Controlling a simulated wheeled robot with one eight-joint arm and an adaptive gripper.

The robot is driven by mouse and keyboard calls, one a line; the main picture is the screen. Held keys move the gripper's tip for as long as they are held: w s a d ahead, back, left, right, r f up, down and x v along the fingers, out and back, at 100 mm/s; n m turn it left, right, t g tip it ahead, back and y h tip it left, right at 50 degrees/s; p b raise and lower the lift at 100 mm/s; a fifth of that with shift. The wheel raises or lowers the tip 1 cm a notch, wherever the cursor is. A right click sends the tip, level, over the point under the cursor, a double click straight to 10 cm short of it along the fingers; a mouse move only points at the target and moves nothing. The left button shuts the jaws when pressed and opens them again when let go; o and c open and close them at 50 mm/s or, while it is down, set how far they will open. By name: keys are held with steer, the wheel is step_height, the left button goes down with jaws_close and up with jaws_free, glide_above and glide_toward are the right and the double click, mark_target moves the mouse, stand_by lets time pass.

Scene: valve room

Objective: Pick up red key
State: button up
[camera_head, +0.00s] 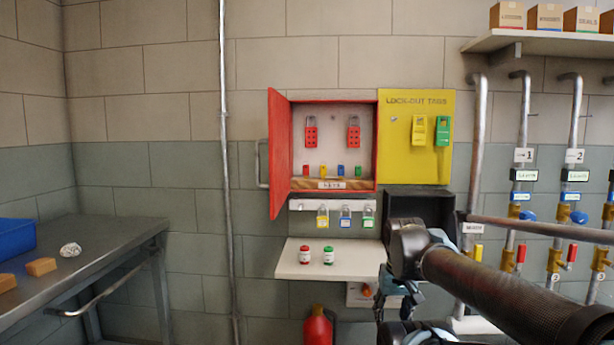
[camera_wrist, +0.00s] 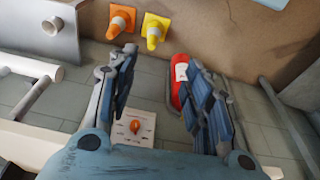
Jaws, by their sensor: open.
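The red key (camera_head: 306,170) appears as a small red piece at the left end of a row of small coloured keys on the wooden ledge (camera_head: 312,184) inside the open red cabinet (camera_head: 281,150). Its fine shape is too small to tell. My gripper (camera_head: 398,298) is low and to the right of the cabinet, beside the white shelf, partly hidden by my arm. In the wrist view my gripper (camera_wrist: 158,62) has its fingers spread with nothing between them. The key does not show in the wrist view.
The cabinet door stands open to the left. Coloured padlocks (camera_head: 345,216) hang below. The white shelf (camera_head: 292,264) holds two small containers. A fire extinguisher (camera_wrist: 180,80) and cones (camera_wrist: 122,18) show in the wrist view. Valve pipes (camera_head: 520,130) stand right.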

steer(key=w+a+r, duration=0.3)
steer(key=w+r, duration=0.7)
steer(key=r, duration=0.5)
step_height(320, 180, up, 33)
steer(key=t, duration=0.2)
glide_above(306, 179)
steer(key=s, duration=0.5)
steer(key=shift+m, duration=0.3)
steer(key=x, duration=1.6)
steer(key=shift+f, duration=0.45)
steer(key=shift+c, duration=0.2)
steer(key=c, duration=0.9)
